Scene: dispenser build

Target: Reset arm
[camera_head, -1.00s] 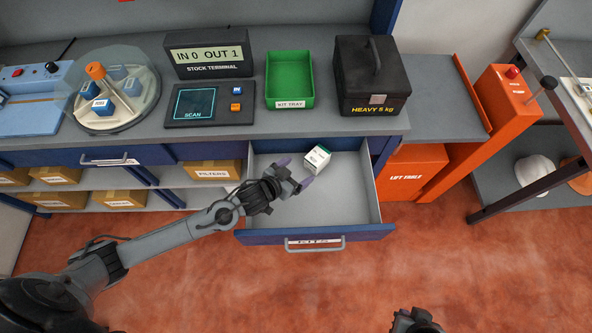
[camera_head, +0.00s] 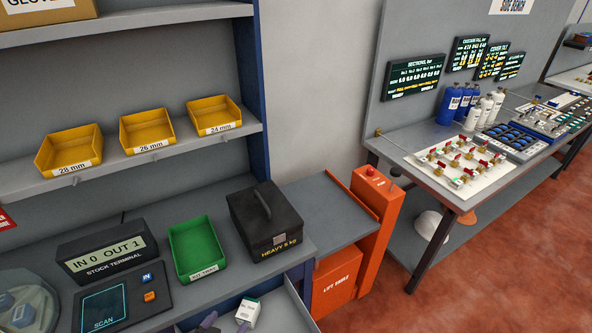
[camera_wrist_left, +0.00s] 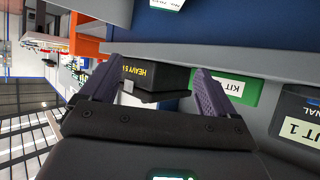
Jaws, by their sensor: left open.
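My left gripper (camera_head: 226,322) shows only by its purple fingertips at the bottom edge of the head view. In the left wrist view its two fingers (camera_wrist_left: 152,88) stand wide apart with nothing held between them. A small white box with a green top (camera_head: 247,311) sits in the open drawer (camera_head: 286,312), close by the fingertips. The box is partly seen at the top of the wrist view (camera_wrist_left: 167,4), outside the fingers. The rest of my left arm is below the head view. My right gripper is not in view.
A green kit tray (camera_head: 197,250), a black heavy case (camera_head: 264,220) and the stock terminal (camera_head: 104,254) stand on the bench. Yellow bins (camera_head: 148,132) line the shelf above. An orange lift table (camera_head: 374,205) stands to the right, before the side bench (camera_head: 440,140).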

